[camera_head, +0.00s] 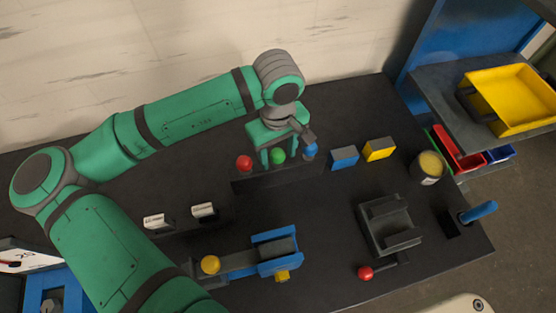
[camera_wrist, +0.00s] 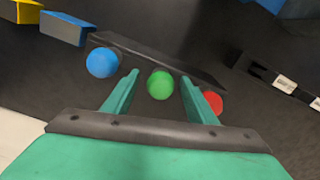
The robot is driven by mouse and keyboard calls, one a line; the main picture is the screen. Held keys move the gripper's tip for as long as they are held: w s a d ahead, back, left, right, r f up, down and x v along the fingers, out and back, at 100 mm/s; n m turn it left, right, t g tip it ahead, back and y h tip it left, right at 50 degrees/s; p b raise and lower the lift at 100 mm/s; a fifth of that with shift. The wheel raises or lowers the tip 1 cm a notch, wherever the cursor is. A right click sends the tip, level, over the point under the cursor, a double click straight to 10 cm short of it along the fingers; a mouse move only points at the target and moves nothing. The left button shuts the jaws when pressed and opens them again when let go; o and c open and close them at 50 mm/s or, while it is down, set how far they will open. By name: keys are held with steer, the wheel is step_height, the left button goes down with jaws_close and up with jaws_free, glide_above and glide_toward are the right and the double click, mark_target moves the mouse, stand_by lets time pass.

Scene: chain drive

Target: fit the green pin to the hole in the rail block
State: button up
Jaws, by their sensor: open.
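The green pin (camera_head: 278,156) shows its round head between the red and blue ones at a long dark holder (camera_head: 270,180). The green head also shows in the wrist view (camera_wrist: 160,86). My gripper (camera_head: 278,160) is over it, pointing down, with its fingers apart on either side of the green head. In the wrist view my gripper (camera_wrist: 160,77) shows gaps between each finger and the head. The pin's shaft is hidden. I cannot tell for sure which fixture is the rail block; a blue clamp-like piece on a grey rail (camera_head: 277,252) stands at the front. No hole is clearly visible.
A red ball head (camera_head: 244,163) and a blue one (camera_head: 310,151) flank the fingers closely. Blue (camera_head: 344,158) and yellow (camera_head: 379,149) blocks stand to the right. A dark fixture (camera_head: 390,225) and a blue handle (camera_head: 479,211) are farther right. The table's middle is mostly clear.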

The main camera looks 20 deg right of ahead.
steer(key=shift+f, duration=0.2)
jaws_close()
steer(key=shift+r, duration=0.1)
step_height(320, 180, up, 18)
stand_by(0.9)
steer(key=shift+a, duration=0.1)
